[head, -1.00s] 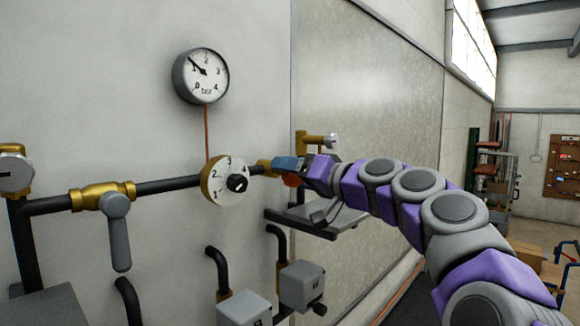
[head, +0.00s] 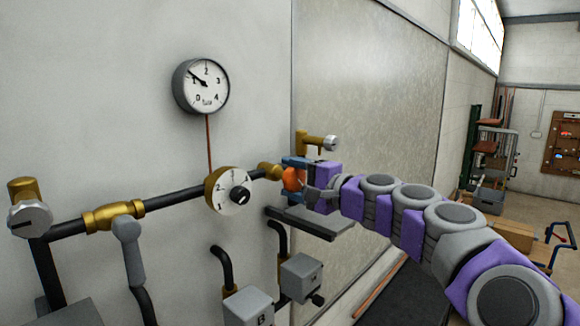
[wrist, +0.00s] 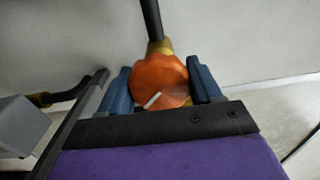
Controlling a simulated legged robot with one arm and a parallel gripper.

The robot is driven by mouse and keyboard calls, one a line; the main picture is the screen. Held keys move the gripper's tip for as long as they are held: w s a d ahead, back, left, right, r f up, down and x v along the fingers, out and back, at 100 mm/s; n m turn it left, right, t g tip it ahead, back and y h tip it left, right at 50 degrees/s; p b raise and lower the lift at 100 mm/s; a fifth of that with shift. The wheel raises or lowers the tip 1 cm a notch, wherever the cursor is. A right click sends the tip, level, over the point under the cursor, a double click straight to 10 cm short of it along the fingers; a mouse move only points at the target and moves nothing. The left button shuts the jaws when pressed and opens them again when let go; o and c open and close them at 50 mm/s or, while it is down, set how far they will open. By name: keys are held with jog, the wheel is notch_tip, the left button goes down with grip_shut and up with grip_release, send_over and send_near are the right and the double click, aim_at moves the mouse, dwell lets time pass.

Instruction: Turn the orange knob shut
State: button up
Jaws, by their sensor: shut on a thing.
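The orange knob (head: 292,178) sits at the right end of the black pipe, in front of a brass fitting. It fills the middle of the wrist view (wrist: 160,80), where a white pointer line on its face slants toward the lower left. My gripper (head: 297,176) is at the knob, with one blue finger on each side of it. The same blue fingers of my gripper (wrist: 160,88) flank the knob in the wrist view, shut on it.
A white numbered dial (head: 231,192) with a black centre is on the pipe left of the knob. A pressure gauge (head: 201,86) hangs above, its needle near 1. A grey shelf (head: 310,222) and grey boxes (head: 300,277) are below. A grey lever (head: 131,250) hangs at left.

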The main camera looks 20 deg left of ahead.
jog(key=m+p, duration=0.2)
jog(key=m, duration=0.1)
jog(key=shift+p, duration=0.4)
jog(key=m+p, duration=0.2)
jog(key=m, duration=0.1)
jog(key=shift+f+m+p, duration=0.2)
jog(key=shift+m+p, duration=0.1)
jog(key=shift+p, duration=0.1)
jog(key=m, duration=0.3)
jog(key=shift+f+m+p, duration=0.25)
jog(key=shift+m+p, duration=0.05)
jog(key=shift+o, duration=0.2)
jog(key=m, duration=0.2)
jog(key=shift+w+f+m, duration=0.1)
jog(key=shift+m, duration=0.3)
jog(key=m, duration=0.8)
jog(key=shift+d+r, duration=0.1)
jog(key=shift+r, duration=0.2)
jog(key=m, duration=0.4)
jog(key=shift+r, duration=0.15)
jog(key=shift+m, duration=0.9)
jog(key=shift+c, duration=0.2)
jog(key=shift+f, duration=0.25)
